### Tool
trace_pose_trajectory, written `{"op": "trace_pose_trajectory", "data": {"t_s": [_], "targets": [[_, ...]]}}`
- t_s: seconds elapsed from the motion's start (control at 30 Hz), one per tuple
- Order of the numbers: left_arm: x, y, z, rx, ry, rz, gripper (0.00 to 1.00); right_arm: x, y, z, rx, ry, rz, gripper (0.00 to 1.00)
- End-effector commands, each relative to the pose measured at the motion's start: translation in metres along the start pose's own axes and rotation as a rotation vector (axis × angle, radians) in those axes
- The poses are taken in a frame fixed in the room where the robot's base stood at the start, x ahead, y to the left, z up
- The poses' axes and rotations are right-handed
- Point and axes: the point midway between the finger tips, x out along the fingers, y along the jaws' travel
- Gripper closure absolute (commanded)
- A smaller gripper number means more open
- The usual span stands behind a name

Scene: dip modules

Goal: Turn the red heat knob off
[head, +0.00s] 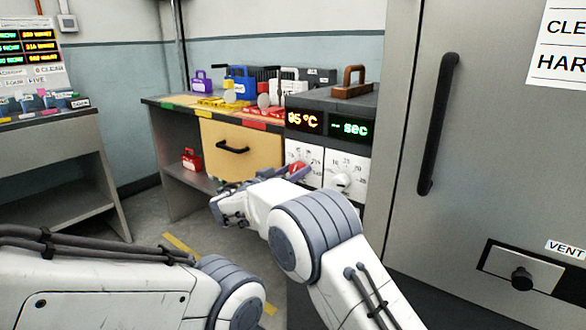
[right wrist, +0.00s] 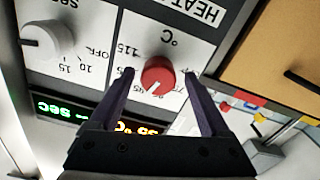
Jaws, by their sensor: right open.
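The red heat knob (right wrist: 158,72) is on a white dial plate marked °C in the right wrist view, which is upside down. Its white pointer line points down in that picture, toward the dial's numbers. In the head view the knob (head: 298,168) is small and partly hidden by my gripper. My right gripper (right wrist: 158,78) is open, with one dark finger on each side of the knob; I cannot tell whether they touch it. It also shows in the head view (head: 276,176). My left gripper is out of view.
A white knob (head: 342,183) on a sec dial sits beside the red one. Displays above show 95 °C (head: 303,121) and dashes with sec (head: 349,129). A brown-handled block (head: 353,82) stands on top. A grey cabinet door (head: 470,130) is close on the right.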

Motion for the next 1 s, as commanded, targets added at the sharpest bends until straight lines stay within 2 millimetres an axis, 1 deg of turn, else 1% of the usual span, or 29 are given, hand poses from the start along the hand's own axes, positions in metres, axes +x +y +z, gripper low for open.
{"op": "trace_pose_trajectory", "data": {"t_s": [0.1,0.13,0.17,0.2,0.27,0.3,0.33,0.67,0.87,1.0], "targets": [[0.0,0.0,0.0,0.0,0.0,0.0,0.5,0.002,0.002,0.001,0.0,-0.001,0.003,0.19],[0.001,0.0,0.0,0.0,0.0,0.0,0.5,0.002,0.002,0.001,0.0,-0.001,0.003,0.23],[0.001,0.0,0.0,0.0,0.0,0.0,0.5,0.002,0.002,0.001,0.0,-0.001,0.003,0.35],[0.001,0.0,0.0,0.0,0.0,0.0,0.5,0.002,0.002,0.001,0.0,-0.001,0.003,0.5],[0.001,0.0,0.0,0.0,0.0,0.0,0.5,0.002,0.002,0.001,0.0,-0.001,0.003,0.73],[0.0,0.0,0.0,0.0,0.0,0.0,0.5,0.001,0.002,0.001,0.0,-0.001,0.003,0.88],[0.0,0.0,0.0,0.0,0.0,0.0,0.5,0.001,0.002,0.001,0.0,-0.001,0.003,1.0],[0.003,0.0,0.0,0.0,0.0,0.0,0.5,0.0,0.001,0.001,-0.038,-0.001,0.003,1.0],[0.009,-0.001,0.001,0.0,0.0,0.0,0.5,-0.001,0.0,0.001,-0.145,-0.001,0.003,1.0],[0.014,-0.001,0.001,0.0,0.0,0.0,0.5,-0.001,-0.001,0.002,-0.261,-0.002,0.002,1.0]]}}
